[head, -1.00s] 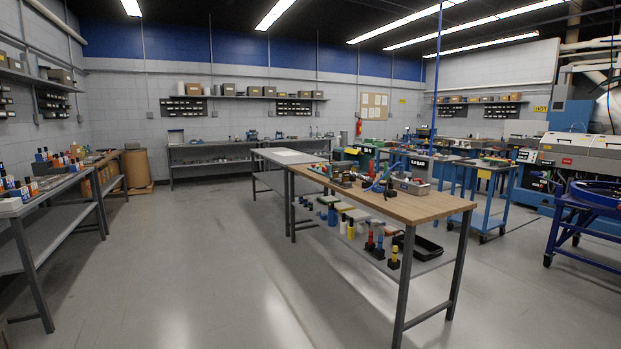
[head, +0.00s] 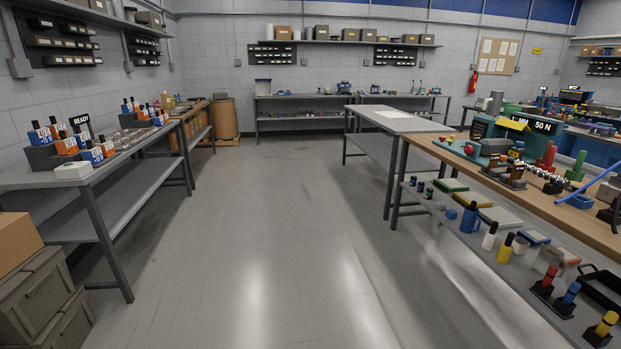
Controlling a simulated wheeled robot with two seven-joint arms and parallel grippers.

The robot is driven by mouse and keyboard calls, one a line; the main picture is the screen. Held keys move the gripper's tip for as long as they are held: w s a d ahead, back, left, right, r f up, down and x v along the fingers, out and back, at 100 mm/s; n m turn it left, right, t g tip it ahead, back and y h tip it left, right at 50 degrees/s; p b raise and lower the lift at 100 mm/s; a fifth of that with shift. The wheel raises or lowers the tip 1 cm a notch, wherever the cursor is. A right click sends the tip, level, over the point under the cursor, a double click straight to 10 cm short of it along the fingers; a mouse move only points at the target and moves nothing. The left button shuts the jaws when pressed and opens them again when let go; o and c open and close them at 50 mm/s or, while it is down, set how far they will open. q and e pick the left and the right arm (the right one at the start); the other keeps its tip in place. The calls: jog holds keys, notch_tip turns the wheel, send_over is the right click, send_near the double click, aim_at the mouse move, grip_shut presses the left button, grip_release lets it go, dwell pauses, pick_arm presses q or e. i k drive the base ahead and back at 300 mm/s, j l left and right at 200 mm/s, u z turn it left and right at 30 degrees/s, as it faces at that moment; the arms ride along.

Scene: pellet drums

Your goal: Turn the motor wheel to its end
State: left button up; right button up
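I cannot make out a motor wheel in the head view. Small machines and fittings stand on the wooden-topped workbench (head: 540,195) at the right, among them a green unit (head: 483,127) with a display reading "MM 50 N". They are too small to tell whether one carries the wheel. Neither of my grippers is in view.
A clear floor aisle (head: 290,230) runs ahead between the left bench (head: 100,180) and the right workbench. Grey crates (head: 40,305) stand at the near left. A brown drum (head: 222,118) stands at the back, left of the rear bench (head: 300,98). A grey table (head: 385,122) stands ahead right.

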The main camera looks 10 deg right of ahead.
aim_at(468, 149)
jog(key=i+z, duration=0.15)
jog(key=i, duration=0.35)
jog(key=i+l+z, duration=0.15)
jog(key=i, duration=0.35)
jog(key=i+j+z, duration=0.15)
jog(key=i, duration=0.35)
jog(key=i+z, duration=0.15)
jog(key=i, duration=0.35)
jog(key=i+j+z, duration=0.15)
jog(key=i, duration=0.35)
jog(key=i+j+z, duration=0.1)
jog(key=i+j, duration=0.2)
jog(key=i, duration=0.2)
jog(key=i+j+z, duration=0.15)
jog(key=i, duration=0.35)
jog(key=j, duration=0.1)
